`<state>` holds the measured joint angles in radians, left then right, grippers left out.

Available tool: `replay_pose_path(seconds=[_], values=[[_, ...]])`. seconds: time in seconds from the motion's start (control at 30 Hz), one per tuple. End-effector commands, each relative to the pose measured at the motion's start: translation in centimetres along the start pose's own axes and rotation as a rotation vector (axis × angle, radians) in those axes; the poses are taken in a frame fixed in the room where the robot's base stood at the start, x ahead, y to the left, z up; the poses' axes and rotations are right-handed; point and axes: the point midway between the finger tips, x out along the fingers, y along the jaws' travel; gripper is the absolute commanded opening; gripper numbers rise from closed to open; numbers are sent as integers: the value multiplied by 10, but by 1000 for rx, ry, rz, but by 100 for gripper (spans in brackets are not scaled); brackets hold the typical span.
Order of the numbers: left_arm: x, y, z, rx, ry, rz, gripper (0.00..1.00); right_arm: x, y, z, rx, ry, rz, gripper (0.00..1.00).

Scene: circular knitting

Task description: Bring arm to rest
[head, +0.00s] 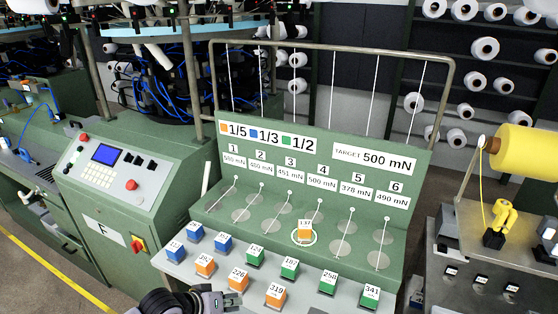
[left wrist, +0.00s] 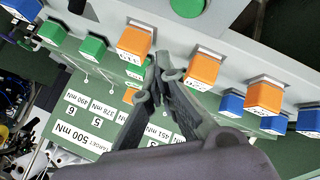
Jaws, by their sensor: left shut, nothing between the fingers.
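My left gripper (head: 236,297) is at the bottom edge of the head view, low in front of the shelf of numbered blocks. In the left wrist view its fingers (left wrist: 160,62) are together with nothing between them. An orange block marked 319 (head: 275,295) is to its right and one marked 226 (head: 237,279) is just beyond it; both are apart from the fingers. An orange block marked 137 (head: 305,229) sits on a ringed disc of the green stand. My right gripper is not in view.
The green panel (head: 290,140) reads target 500 mN. Several blue, green and orange blocks stand along the grey shelf (head: 205,288). A control console (head: 110,170) is at left. A yellow yarn cone (head: 525,152) and small yellow device (head: 500,222) are at right.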

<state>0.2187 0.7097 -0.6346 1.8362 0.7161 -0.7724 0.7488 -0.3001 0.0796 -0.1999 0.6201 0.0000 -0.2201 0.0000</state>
Motion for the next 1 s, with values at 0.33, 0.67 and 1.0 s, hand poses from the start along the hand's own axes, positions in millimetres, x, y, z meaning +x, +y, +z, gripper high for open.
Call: replay_pose_path(seconds=[0.33,0.67,1.0], values=[[-38,38,103,255,-101,-91,0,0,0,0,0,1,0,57],[-107,3,157,341,-215,-306,0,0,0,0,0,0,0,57],[-151,-37,201,340,-349,-461,0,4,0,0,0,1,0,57]])
